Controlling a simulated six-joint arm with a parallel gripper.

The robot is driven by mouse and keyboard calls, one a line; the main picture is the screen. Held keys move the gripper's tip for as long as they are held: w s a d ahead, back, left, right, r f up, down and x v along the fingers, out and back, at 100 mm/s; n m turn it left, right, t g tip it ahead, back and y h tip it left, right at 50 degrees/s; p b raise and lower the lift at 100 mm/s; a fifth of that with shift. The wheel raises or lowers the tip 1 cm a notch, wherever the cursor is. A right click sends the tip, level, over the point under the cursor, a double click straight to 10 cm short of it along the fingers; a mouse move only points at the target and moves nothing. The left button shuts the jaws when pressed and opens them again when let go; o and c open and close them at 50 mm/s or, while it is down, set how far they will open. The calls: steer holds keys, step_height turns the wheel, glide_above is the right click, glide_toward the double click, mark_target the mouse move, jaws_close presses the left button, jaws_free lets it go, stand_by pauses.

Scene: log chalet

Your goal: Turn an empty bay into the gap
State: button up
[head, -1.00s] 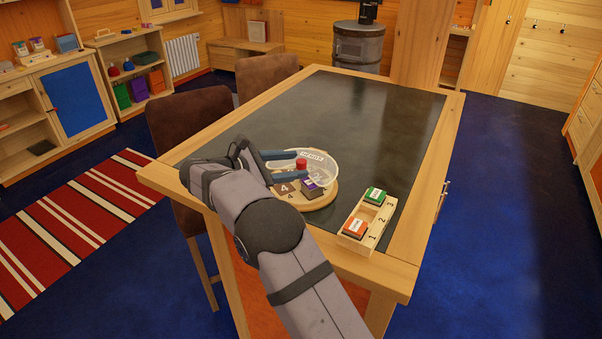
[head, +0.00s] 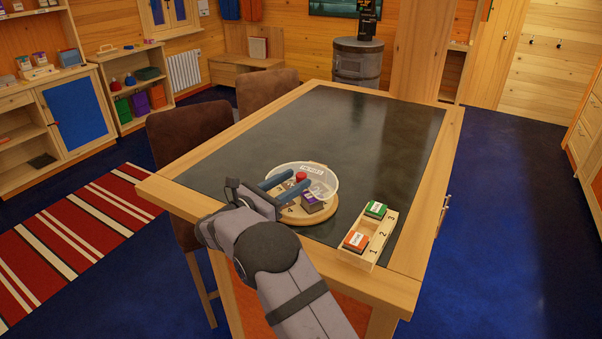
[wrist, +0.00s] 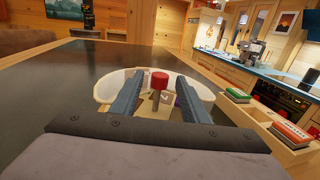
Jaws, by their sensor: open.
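A round wooden turntable (head: 318,218) with numbered bays sits near the table's front edge. A clear, labelled curved wall (head: 327,184) stands around its far side; it shows pale in the wrist view (wrist: 106,88). A red knob (head: 300,176) rises at its centre. A dark block with a purple label (head: 314,200) stands in a bay on the near right. My gripper (head: 303,177) is open, its blue fingers pointing at the knob. In the wrist view the knob (wrist: 160,80) shows between the fingers, with space on both sides.
A wooden rack (head: 371,251) marked 1, 2, 3 stands right of the turntable. It holds a green block (head: 375,210) and an orange block (head: 355,241), with an empty slot between. The dark tabletop (head: 350,120) behind is clear. Chairs (head: 190,130) stand left.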

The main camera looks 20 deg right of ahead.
mark_target(302, 174)
steer(key=shift+p+x, duration=0.55)
steer(key=shift+x, duration=1.15)
steer(key=shift+c, duration=0.2)
jaws_close()
steer(key=shift+n+t+y+b, duration=0.4)
steer(key=shift+t+b, duration=0.15)
steer(key=shift+t, duration=0.15)
steer(key=n+t+y+b, duration=0.2)
steer(key=b, duration=0.1)
steer(key=n+t+y+b, duration=0.1)
steer(key=b, duration=0.1)
steer(key=shift+d+f+t+y, duration=0.1)
steer(key=shift+f+t+y, duration=0.15)
steer(key=shift+t+y, duration=0.15)
steer(key=shift+n+t+y+b, duration=0.4)
steer(key=shift+n+y+b, duration=0.15)
steer(key=shift+b, duration=0.55)
steer(key=shift+r+n+y+b, duration=0.15)
steer(key=shift+n+y+b, duration=0.2)
steer(key=shift+b, duration=0.15)
steer(key=shift+r+t, duration=0.1)
steer(key=shift+t, duration=0.2)
